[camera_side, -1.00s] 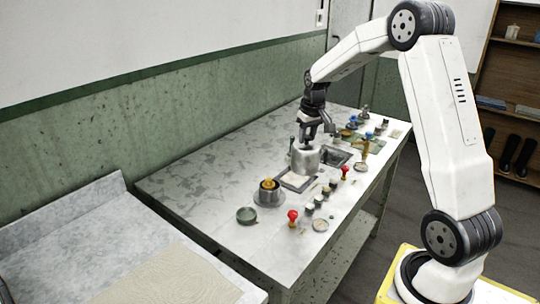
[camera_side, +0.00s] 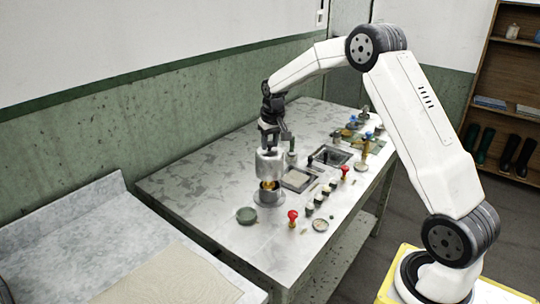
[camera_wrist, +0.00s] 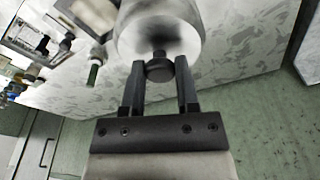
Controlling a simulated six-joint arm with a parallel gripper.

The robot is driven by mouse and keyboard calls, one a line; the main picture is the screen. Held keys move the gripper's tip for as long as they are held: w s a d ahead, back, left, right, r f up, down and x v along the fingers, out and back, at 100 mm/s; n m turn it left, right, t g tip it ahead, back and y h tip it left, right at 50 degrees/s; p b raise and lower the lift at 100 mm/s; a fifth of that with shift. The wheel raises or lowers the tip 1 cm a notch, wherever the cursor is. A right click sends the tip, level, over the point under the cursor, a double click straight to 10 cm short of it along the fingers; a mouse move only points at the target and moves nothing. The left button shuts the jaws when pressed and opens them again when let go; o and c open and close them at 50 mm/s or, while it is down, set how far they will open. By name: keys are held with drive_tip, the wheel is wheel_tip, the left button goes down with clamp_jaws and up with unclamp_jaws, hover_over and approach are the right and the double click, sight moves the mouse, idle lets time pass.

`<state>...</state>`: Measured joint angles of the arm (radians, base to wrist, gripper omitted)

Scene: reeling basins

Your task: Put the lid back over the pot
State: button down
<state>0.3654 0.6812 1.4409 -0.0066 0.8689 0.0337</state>
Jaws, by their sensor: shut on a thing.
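The lid (camera_side: 270,164) is a tall silvery cover with a knob on top. My gripper (camera_side: 268,143) is shut on its knob and holds it upright, just above the pot. The pot (camera_side: 269,196) is a low grey vessel on the bench with something orange-yellow in its mouth, partly hidden by the lid. In the wrist view my gripper (camera_wrist: 160,72) has a finger on each side of the dark knob, and the lid (camera_wrist: 150,25) hides the pot.
A red-knobbed tool (camera_side: 292,216) and a dark green dish (camera_side: 246,215) stand close in front of the pot. Several small jars, a square tray (camera_side: 297,179) and basins lie to its right. The bench's left part (camera_side: 190,180) is clear.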

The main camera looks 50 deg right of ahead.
drive_tip(key=shift+f, duration=1.75)
drive_tip(key=shift+f, duration=2.95)
idle(2.0)
drive_tip(key=shift+c, duration=1.4)
unclamp_jaws()
drive_tip(key=shift+o, duration=0.2)
drive_tip(key=shift+o, duration=1.2)
drive_tip(key=shift+r, duration=0.15)
